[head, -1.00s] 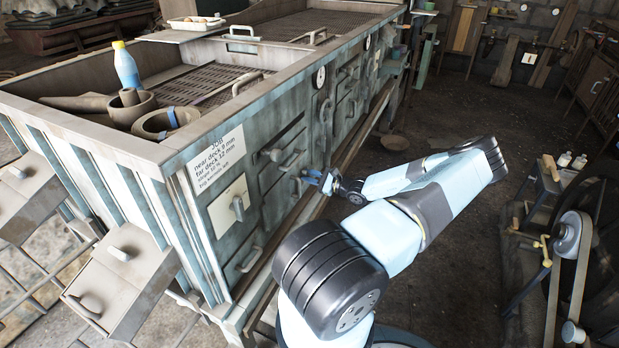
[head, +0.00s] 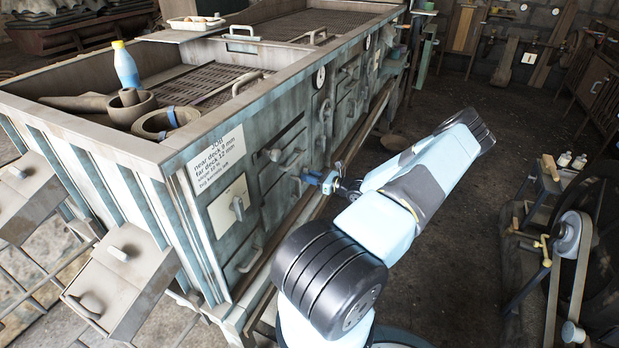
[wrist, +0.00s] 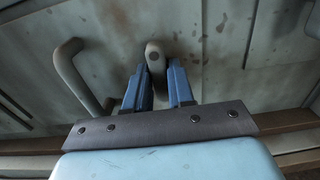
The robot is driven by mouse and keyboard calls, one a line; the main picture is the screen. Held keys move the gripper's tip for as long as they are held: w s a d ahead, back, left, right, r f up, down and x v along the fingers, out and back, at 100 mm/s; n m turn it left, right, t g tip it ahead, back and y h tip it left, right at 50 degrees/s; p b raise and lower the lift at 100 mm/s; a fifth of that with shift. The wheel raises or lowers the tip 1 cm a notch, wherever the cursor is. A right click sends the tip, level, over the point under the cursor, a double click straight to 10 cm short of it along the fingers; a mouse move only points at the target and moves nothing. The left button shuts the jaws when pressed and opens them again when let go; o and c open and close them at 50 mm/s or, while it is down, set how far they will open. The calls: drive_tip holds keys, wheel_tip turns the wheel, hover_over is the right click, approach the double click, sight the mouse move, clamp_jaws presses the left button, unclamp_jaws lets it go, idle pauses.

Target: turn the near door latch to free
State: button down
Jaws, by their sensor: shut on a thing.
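The near door latch (wrist: 153,55) is a grey rounded lever on the green-grey machine front, at the top middle of the wrist view. My gripper (wrist: 158,72) has its two blue fingers on either side of it, shut on it. The latch's lower end is partly hidden between the fingers. In the head view my gripper (head: 308,178) is against the near door front, and the latch is too small and covered there to tell its angle. A curved door handle (wrist: 70,70) stands left of the latch in the wrist view, apart from the fingers.
The machine (head: 150,150) fills the left side, with a job card (head: 216,158) on its front and other handles and a lower plate latch (head: 238,208) nearby. A rail runs below the doors. A bench with a belt wheel (head: 568,235) stands at right; floor between is open.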

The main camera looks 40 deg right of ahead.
drive_tip(key=shift+f, duration=0.1)
drive_tip(key=c, duration=1.1)
unclamp_jaws()
drive_tip(key=shift+o, duration=0.2)
drive_tip(key=v, duration=1.3)
drive_tip(key=shift+s, duration=0.35)
drive_tip(key=shift+s+d+f, duration=0.1)
